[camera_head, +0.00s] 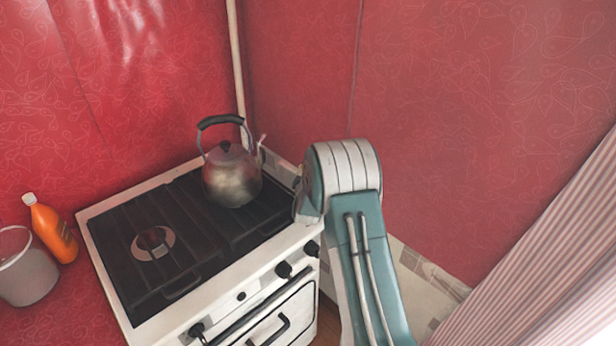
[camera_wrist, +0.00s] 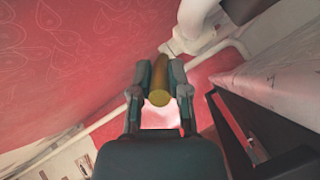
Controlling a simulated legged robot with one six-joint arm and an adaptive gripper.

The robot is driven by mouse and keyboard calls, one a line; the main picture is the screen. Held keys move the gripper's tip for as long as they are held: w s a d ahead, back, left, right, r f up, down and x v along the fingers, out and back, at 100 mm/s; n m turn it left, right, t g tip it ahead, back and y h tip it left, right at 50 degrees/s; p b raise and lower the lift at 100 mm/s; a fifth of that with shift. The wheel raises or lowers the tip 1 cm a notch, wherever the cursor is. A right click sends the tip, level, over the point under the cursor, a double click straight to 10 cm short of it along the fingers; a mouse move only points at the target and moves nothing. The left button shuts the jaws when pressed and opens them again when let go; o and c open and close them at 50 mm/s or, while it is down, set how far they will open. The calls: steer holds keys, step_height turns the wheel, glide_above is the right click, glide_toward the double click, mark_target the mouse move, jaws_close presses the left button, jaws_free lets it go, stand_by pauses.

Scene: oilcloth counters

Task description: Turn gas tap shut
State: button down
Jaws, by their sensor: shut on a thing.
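In the wrist view the gas tap's yellow handle (camera_wrist: 160,79) sits between the two fingers of my gripper (camera_wrist: 158,92), which is shut on it. The handle's rounded end faces the camera, and its far end meets the white pipework (camera_wrist: 196,22). How far the tap is turned cannot be told. In the head view my teal and white arm reaches down beside the right side of the stove (camera_head: 262,276). My gripper and the tap are hidden there behind the arm and the stove.
A metal kettle (camera_head: 232,178) stands on the hob's back right. An orange bottle (camera_head: 52,228) and a grey bucket (camera_head: 27,270) stand left of the stove. Red patterned walls close the corner. A striped curtain (camera_head: 560,250) hangs at the right. A white pipe (camera_head: 236,50) rises in the corner.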

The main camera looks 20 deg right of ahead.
steer(key=shift+a+f, duration=0.15)
steer(key=shift+f, duration=0.05)
steer(key=c, duration=0.6)
jaws_free()
steer(key=shift+r, duration=0.2)
step_height(320, 180, up, 10)
steer(key=shift+w+f, duration=0.1)
steer(key=shift+f, duration=0.05)
